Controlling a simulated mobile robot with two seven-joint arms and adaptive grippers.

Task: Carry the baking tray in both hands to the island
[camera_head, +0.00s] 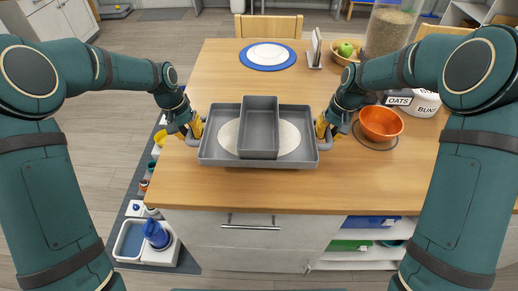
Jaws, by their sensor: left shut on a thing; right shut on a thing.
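The grey baking tray (209,148) is level over the wooden island top, near its front edge. I cannot tell whether it touches the wood. A deep grey loaf pan (258,142) stands in its middle, over a pale round sheet (289,138) that lies in the tray. My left gripper (196,131) is shut on the tray's left end handle. My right gripper (323,131) is shut on the tray's right end handle. The fingertips are partly hidden by the arm ends and the handles.
A blue-rimmed plate (268,55), a fruit bowl (341,56) and a tall food container (389,30) stand at the back. Wood between plate and tray is clear.

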